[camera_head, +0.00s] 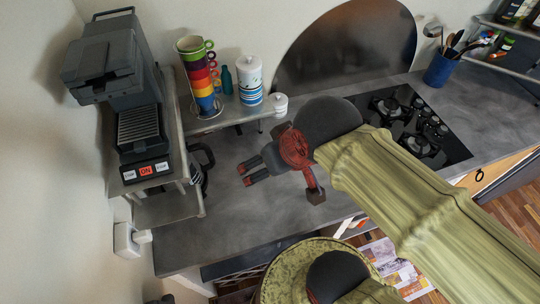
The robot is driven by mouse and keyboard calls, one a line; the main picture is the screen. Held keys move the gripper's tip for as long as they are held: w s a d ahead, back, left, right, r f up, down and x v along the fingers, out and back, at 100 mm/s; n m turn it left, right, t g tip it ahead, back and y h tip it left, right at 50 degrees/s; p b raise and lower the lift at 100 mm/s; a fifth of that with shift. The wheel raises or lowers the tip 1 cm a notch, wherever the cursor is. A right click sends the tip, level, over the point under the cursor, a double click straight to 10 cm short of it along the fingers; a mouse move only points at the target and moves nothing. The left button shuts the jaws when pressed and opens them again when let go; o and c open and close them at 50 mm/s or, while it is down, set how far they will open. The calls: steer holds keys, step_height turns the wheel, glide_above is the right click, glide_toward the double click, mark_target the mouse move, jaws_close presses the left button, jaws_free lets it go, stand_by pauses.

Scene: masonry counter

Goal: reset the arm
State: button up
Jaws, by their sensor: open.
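My gripper (252,172) is at the end of my arm, above the grey counter (235,225) near the middle of the view. Its two dark fingers with red-marked tips point left and are spread apart. Nothing shows between them. A red wrist part and my green-sleeved arm reach in from the right and hide part of the counter.
A coffee machine (140,140) stands on a stand at left. A stack of coloured cups (203,75) and a white striped canister (250,80) stand on a small shelf behind my gripper. A gas hob (412,125) and a blue utensil pot (440,68) are at right.

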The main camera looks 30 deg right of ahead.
step_height(320, 180, down, 8)
steer(key=b, duration=0.8)
steer(key=shift+f, duration=0.1)
stand_by(0.3)
